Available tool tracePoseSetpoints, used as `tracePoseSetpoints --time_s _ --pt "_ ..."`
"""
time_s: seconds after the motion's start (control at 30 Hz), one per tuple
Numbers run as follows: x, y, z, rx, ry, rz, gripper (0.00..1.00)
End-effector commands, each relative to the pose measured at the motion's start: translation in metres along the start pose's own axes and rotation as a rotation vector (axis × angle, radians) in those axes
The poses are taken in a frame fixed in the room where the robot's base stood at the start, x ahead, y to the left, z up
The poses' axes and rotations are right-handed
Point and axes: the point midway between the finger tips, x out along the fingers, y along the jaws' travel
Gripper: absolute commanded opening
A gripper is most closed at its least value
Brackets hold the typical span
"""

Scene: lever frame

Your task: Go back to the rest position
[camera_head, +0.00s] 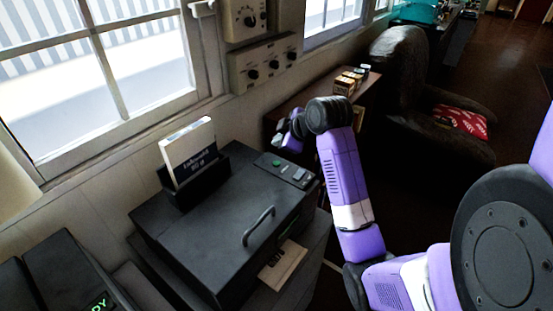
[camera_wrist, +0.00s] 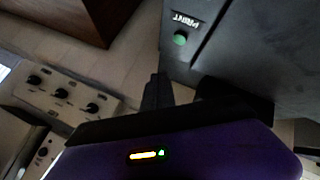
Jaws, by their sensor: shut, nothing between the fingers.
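My gripper (camera_head: 290,143) hangs at the end of my purple arm beside the control panel of a black printer-like machine (camera_head: 190,235). In the head view its fingers are too small to make out. In the wrist view my gripper (camera_wrist: 157,82) shows dark fingers, shut and empty, near the machine's edge. A green button (camera_wrist: 180,38) under an upside-down PRINT label (camera_wrist: 186,20) lies beyond the fingertips, apart from them. The machine's panel (camera_head: 285,170) also shows in the head view.
A white-and-dark box (camera_head: 189,152) stands in a holder on the machine, and a handle (camera_head: 258,226) rises from its lid. A paper (camera_head: 283,264) sticks out at the front. Knob boxes (camera_head: 263,64) hang on the wall. A wooden cabinet (camera_head: 372,97) and dark armchair (camera_head: 405,75) stand behind.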

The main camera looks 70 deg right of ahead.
Motion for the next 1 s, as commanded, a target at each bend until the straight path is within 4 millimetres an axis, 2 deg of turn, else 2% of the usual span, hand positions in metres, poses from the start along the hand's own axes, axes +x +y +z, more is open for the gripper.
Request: tracePoseSetpoints --time_s 0.87,1.0 --pt "0.001 0.0 0.0 0.012 0.001 0.001 0.0" --pt "-0.001 0.02 -0.012 0.09 0.054 0.083 0.0"
